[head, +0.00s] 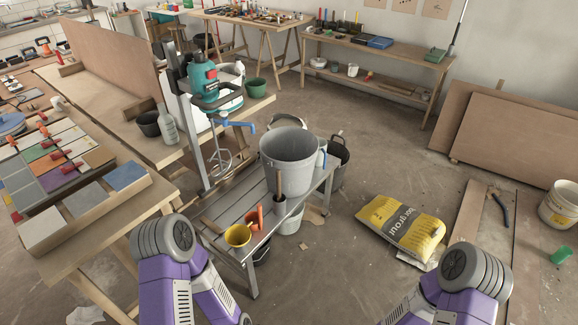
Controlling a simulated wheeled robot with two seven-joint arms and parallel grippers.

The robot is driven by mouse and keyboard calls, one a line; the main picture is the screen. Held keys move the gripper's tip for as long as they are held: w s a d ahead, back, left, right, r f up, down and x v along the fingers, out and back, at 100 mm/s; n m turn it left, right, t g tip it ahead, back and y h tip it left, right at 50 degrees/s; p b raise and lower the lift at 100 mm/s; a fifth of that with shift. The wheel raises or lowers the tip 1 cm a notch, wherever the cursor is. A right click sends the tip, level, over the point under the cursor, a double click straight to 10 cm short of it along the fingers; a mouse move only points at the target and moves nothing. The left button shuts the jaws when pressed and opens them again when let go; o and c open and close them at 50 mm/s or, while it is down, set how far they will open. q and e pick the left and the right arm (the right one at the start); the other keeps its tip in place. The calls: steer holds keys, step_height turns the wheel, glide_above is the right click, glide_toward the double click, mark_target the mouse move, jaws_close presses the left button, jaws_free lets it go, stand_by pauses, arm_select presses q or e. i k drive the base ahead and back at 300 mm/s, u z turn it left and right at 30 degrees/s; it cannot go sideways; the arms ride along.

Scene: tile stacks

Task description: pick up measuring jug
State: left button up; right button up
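What looks like the measuring jug (321,158) is a pale, bluish-white vessel on the low slatted bench, close to the right side of a large grey bucket (290,162). The bucket hides most of it, so I cannot make out its full shape or any markings. My two purple arms come in at the bottom of the head view, the left one at lower left and the right one at lower right. Both are well short of the jug, and neither gripper shows in the frame.
A mixer stand (210,90) rises left of the bucket. A yellow grout bag (401,227) lies on the floor at right, with some clear floor around it.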

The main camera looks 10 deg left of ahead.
mark_target(322, 157)
steer(key=z, duration=0.8)
steer(key=i, duration=2.7)
steer(key=u, duration=2.6)
steer(key=i, duration=0.5)
steer(key=u, duration=0.05)
